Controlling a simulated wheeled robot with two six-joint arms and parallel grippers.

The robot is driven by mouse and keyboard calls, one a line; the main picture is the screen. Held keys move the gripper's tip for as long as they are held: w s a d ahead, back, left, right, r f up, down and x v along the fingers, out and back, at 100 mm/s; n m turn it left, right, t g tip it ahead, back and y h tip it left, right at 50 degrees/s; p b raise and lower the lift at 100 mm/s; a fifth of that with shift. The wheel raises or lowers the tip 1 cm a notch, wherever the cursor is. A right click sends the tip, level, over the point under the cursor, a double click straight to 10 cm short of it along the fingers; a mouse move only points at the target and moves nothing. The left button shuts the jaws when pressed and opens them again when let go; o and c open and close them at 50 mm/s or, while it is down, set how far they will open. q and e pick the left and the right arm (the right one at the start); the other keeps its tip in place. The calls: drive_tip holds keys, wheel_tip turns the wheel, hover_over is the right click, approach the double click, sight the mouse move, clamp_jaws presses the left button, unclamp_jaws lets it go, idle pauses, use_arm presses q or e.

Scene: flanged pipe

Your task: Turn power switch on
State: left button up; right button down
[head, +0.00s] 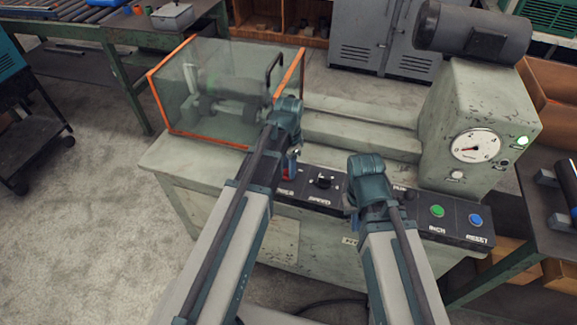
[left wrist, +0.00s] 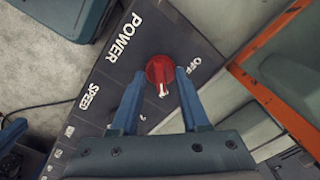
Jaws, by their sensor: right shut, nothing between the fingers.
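The power switch is a red rotary knob (left wrist: 160,72) on the dark control panel, between the POWER label (left wrist: 125,37) and the OFF label (left wrist: 193,66) in the left wrist view. A white mark shows on its near side. My left gripper (left wrist: 160,78) is open, with one fingertip on each side of the knob and very close to it; I cannot make out firm contact. In the head view my left gripper (head: 291,165) is over the panel's left end and largely hides the knob. My right gripper (head: 351,206) is shut and empty over the panel's middle.
The panel also bears a black speed knob (head: 323,181), a green button (head: 437,211) and a blue button (head: 476,219). An orange-framed clear guard (head: 200,143) stands close behind my left gripper. A gauge (head: 476,146) and a lit green lamp (head: 522,140) are at the right.

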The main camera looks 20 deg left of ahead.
use_arm(q)
drive_tip(key=shift+r, duration=0.1)
wheel_tip(320, 180, up, 14)
drive_tip(key=p, duration=1.3)
drive_tip(key=shift+f+p, duration=0.2)
drive_tip(key=shift+p, duration=0.2)
drive_tip(key=s+d+n+y+b, duration=0.1)
drive_tip(key=s+d+n, duration=0.4)
drive_tip(key=s+d, duration=0.5)
drive_tip(key=s+f, duration=0.1)
drive_tip(key=s, duration=0.3)
drive_tip(key=shift+s+d+n, duration=0.3)
drive_tip(key=shift+d+n, duration=0.05)
drive_tip(key=shift+n, duration=0.05)
